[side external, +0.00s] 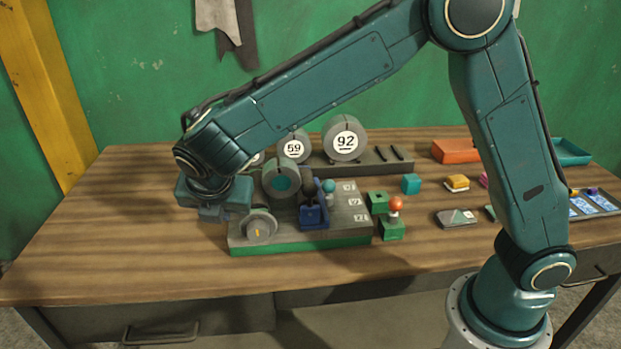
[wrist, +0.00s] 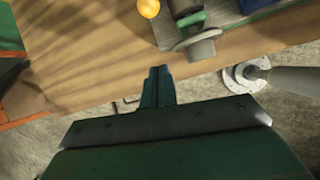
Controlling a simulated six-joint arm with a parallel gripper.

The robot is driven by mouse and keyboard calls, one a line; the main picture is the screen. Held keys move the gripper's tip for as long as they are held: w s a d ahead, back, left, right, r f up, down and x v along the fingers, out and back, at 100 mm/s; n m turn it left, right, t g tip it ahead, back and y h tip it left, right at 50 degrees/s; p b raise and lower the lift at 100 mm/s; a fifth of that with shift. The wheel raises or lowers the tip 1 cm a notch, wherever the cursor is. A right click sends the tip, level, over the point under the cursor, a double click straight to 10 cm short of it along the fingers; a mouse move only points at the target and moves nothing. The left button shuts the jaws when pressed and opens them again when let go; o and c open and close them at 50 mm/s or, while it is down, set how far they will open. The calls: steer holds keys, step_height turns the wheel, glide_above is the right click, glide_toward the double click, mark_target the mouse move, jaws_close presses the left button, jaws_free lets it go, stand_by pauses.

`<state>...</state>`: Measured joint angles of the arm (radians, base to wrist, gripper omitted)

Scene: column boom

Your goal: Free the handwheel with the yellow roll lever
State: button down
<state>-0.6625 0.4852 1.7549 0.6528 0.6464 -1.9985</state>
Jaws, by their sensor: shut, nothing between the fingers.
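The grey handwheel (side external: 260,227) with a small orange mark sits at the front left of the green-edged fixture (side external: 300,243). In the wrist view the handwheel (wrist: 198,44) is at the upper right of my fingers. A yellow ball knob (wrist: 149,8), seemingly the yellow roll lever, shows at the top edge of the wrist view, left of the fixture; its stem is not clear. I cannot find it in the side view, where my gripper may hide it. My gripper (side external: 218,213) is left of the fixture, apart from the handwheel. Its fingers (wrist: 158,84) are together and empty.
Grey drums marked 59 (side external: 293,148) and 92 (side external: 345,139) stand behind the fixture. A blue lever block (side external: 313,212) is right of the handwheel. A green block with an orange ball (side external: 397,203) stands further right. The table's left side is clear.

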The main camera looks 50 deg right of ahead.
steer(key=x, duration=1)
steer(key=shift+d+f, duration=0.1)
steer(key=shift+d, duration=0.05)
steer(key=shift+w+d+r, duration=0.2)
steer(key=shift+d+r, duration=0.1)
steer(key=shift+r, duration=0.15)
steer(key=shift+w+d+r, duration=0.15)
steer(key=shift+d+r, duration=0.1)
steer(key=shift+r, duration=0.2)
steer(key=shift+w+d+r, duration=0.3)
steer(key=shift+d+r, duration=0.25)
steer(key=shift+r, duration=0.15)
